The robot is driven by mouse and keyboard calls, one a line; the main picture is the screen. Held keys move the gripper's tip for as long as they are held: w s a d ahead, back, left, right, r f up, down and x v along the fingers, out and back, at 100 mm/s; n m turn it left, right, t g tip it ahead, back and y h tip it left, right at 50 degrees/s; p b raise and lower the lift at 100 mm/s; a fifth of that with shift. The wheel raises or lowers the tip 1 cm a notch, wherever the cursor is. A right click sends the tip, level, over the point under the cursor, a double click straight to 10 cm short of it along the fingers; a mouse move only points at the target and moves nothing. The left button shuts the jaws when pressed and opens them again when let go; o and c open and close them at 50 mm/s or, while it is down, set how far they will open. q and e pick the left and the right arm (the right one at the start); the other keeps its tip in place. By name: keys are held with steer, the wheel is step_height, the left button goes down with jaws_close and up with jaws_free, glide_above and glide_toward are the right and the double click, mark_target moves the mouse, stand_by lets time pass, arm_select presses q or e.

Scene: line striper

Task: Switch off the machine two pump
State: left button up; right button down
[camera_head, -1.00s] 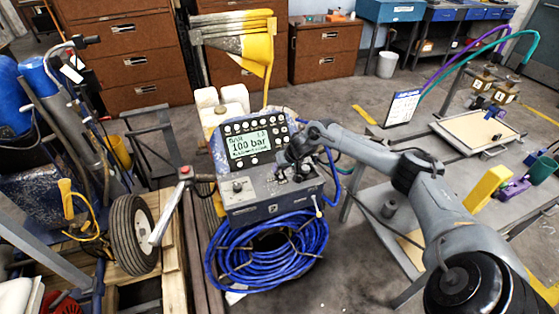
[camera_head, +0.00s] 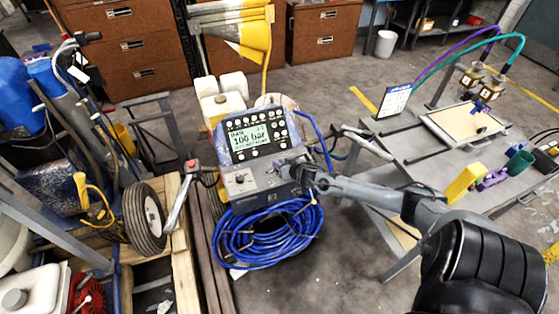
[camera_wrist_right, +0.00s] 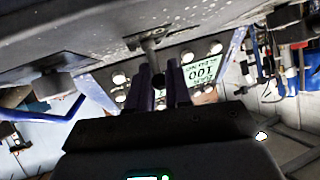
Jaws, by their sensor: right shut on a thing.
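The line striper (camera_head: 252,140), with a lit display reading 100 bar, stands in the middle of the head view. Its blue-grey front control box (camera_head: 238,182) sits below the display and carries a knob at the left. My right gripper (camera_head: 290,168) is at the right part of this box. In the right wrist view my right gripper (camera_wrist_right: 160,88) has its two fingers around the dark end of a small lever (camera_wrist_right: 151,43) that comes out of the machine. The fingers and wrist hide most of the lever in the head view. My left gripper is out of view.
A coiled blue hose (camera_head: 262,238) hangs below the control box. A grey worktable (camera_head: 400,150) stands to the right, beyond my right arm. A wheel (camera_head: 145,217) and wooden pallet are at the left. Drawer cabinets (camera_head: 120,45) stand behind.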

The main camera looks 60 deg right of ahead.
steer(key=shift+s+a+f+t+h+b, duration=0.2)
steer(key=shift+t+h+b, duration=0.1)
steer(key=shift+t, duration=0.15)
steer(key=shift+s+a+f+t+h+b, duration=0.1)
steer(key=shift+s+t+h+b, duration=0.15)
steer(key=shift+t, duration=0.2)
steer(key=c, duration=1.1)
jaws_free()
steer(key=shift+w+r, duration=0.1)
steer(key=shift+s+a+r, duration=0.15)
steer(key=shift+s+r, duration=0.05)
steer(key=shift+s, duration=0.25)
steer(key=p+v, duration=0.3)
steer(key=v, duration=0.6)
steer(key=shift+s+a, duration=0.2)
steer(key=shift+s, duration=0.2)
